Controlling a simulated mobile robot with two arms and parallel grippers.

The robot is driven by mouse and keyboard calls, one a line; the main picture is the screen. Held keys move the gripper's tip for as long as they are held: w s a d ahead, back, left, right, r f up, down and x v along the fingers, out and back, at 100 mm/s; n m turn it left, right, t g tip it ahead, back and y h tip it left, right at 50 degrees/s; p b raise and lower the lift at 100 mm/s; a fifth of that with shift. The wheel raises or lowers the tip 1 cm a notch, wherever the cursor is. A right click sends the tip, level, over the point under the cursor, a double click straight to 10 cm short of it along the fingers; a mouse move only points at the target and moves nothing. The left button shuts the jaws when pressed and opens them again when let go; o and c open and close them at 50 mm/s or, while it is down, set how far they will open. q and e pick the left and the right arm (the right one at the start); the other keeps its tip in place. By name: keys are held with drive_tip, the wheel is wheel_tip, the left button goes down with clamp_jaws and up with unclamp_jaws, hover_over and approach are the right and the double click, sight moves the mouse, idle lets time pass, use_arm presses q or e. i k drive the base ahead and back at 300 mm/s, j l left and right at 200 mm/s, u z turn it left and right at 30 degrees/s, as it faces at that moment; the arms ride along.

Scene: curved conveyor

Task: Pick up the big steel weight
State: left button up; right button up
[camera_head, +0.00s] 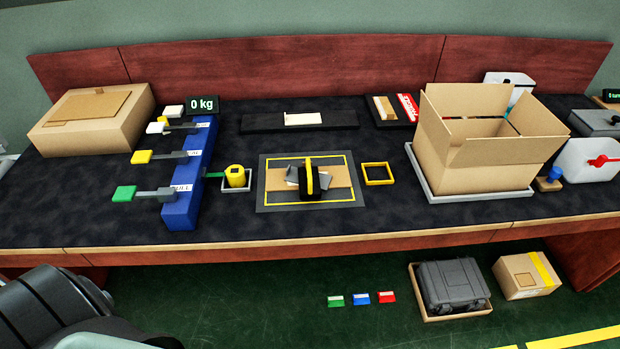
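I cannot make out with certainty which thing is the big steel weight. A yellow-topped upright piece (236,176) stands on a small grey tray beside the blue block. A black object with a yellow band (309,180) stands on the brown board on the yellow-edged mat, with grey pieces around it. Neither is plainly bare steel. Neither of my grippers is in view; only dark parts of my own body show at the lower left.
A blue block (186,190) with coloured levers stands at the left, near a "0 kg" display (202,105). A closed carton (52,134) is at the far left. A large open carton (468,152) stands right of a yellow frame (378,174). The front strip of the table is clear.

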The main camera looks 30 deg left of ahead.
sight(309, 187)
drive_tip(key=i+l+u, duration=0.1)
drive_tip(key=l+u, duration=1)
drive_tip(key=l, duration=0.2)
drive_tip(key=i, duration=0.05)
